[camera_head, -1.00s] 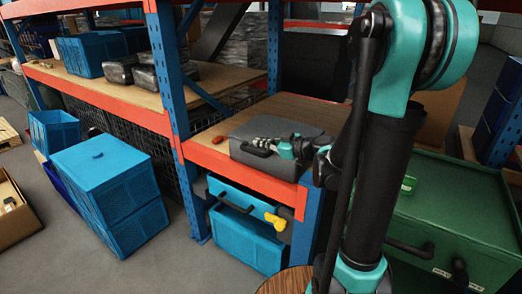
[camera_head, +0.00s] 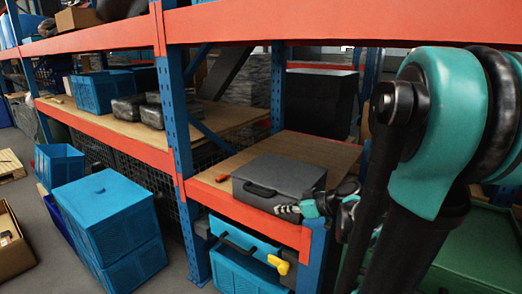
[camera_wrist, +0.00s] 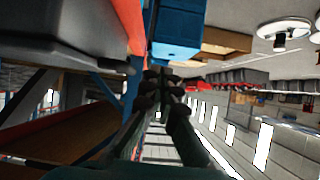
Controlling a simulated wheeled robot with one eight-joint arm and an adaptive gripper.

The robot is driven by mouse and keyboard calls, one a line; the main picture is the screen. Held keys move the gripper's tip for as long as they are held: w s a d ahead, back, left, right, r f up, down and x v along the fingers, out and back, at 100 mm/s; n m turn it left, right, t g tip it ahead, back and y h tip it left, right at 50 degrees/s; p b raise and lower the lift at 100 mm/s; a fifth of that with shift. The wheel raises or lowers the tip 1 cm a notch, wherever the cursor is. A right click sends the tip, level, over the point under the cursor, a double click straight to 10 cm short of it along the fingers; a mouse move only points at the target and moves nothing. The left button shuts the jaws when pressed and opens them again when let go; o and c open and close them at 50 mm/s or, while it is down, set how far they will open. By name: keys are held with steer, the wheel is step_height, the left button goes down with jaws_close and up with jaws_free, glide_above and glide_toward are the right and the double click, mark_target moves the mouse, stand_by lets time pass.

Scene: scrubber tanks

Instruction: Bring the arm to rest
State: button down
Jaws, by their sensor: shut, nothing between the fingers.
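My gripper (camera_head: 287,209) is in front of the lower right corner of a dark grey case (camera_head: 278,180) on the lower shelf of the rack. Its fingers are shut and empty, and they point left in the head view. In the wrist view the dark fingers of my gripper (camera_wrist: 160,88) lie close together in the middle. My teal and black arm (camera_head: 445,135) fills the right side of the head view, bent, with its upper joint close to the camera. I cannot tell whether the gripper touches the case.
The orange rack beam (camera_head: 250,214) and blue post (camera_head: 175,120) stand close to the gripper. Blue crates (camera_head: 112,215) are stacked on the floor at left. A yellow-handled object (camera_head: 280,264) sits below the shelf. A green box (camera_head: 470,255) is behind my arm.

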steer(key=s+d+f+m+g+h, duration=0.3)
steer(key=s+d+f+m+h, duration=0.6)
steer(key=s+d+f, duration=0.1)
steer(key=shift+s+f+m, duration=0.4)
steer(key=shift+s+f, duration=0.4)
steer(key=shift+s, duration=0.4)
